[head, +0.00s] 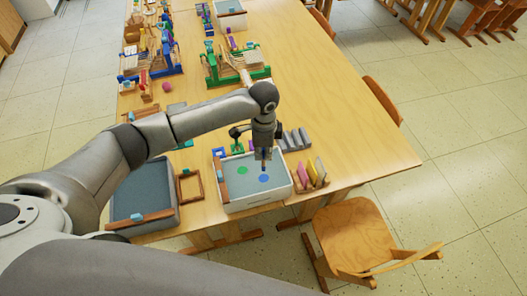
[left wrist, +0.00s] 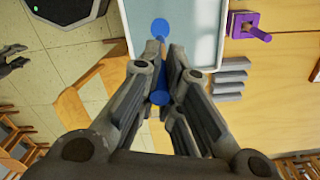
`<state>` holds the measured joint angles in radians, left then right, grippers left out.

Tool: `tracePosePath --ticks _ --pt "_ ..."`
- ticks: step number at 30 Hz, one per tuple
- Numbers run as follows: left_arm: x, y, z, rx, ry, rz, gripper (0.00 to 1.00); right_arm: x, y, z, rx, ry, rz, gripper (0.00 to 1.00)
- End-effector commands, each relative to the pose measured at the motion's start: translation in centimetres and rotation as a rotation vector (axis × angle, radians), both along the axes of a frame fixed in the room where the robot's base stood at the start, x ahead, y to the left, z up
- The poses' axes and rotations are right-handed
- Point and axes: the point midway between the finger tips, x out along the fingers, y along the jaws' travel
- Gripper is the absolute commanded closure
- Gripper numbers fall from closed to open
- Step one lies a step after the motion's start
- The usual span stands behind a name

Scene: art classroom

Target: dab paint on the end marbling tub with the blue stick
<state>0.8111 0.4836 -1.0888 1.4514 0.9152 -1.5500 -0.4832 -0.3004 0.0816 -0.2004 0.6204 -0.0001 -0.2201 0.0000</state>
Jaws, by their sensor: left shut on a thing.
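My left gripper (head: 264,150) is shut on the blue stick (head: 264,164) and points it down over the white marbling tub (head: 258,207). The tub's grey-blue surface bears a green spot (head: 242,170) and a blue spot (head: 264,178). The stick's lower end is just above or at the blue spot; I cannot tell whether it touches. In the left wrist view the blue stick (left wrist: 161,98) is between the fingers, with the blue spot (left wrist: 160,28) past their tips. A dark claw-like part at the left edge there may be my right gripper (left wrist: 12,58); its opening is unclear.
A dark grey tub (head: 168,222) and a wooden frame (head: 190,186) lie left of the white tub. A purple holder (left wrist: 250,28) stands nearby. A wooden chair (head: 350,235) is by the table edge.

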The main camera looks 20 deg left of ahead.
Motion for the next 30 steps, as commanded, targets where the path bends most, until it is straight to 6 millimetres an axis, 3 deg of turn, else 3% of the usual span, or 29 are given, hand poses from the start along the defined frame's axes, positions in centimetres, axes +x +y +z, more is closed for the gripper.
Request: tracePosePath --ticks 15,30 --pt "0.0 0.1 3.9 0.000 -0.001 0.001 1.00 0.0 0.0 0.5 -0.001 0.000 -0.001 0.60" --pt "0.0 0.0 4.1 0.000 0.000 0.000 1.00 0.0 0.0 0.5 0.000 0.000 -0.001 0.60"
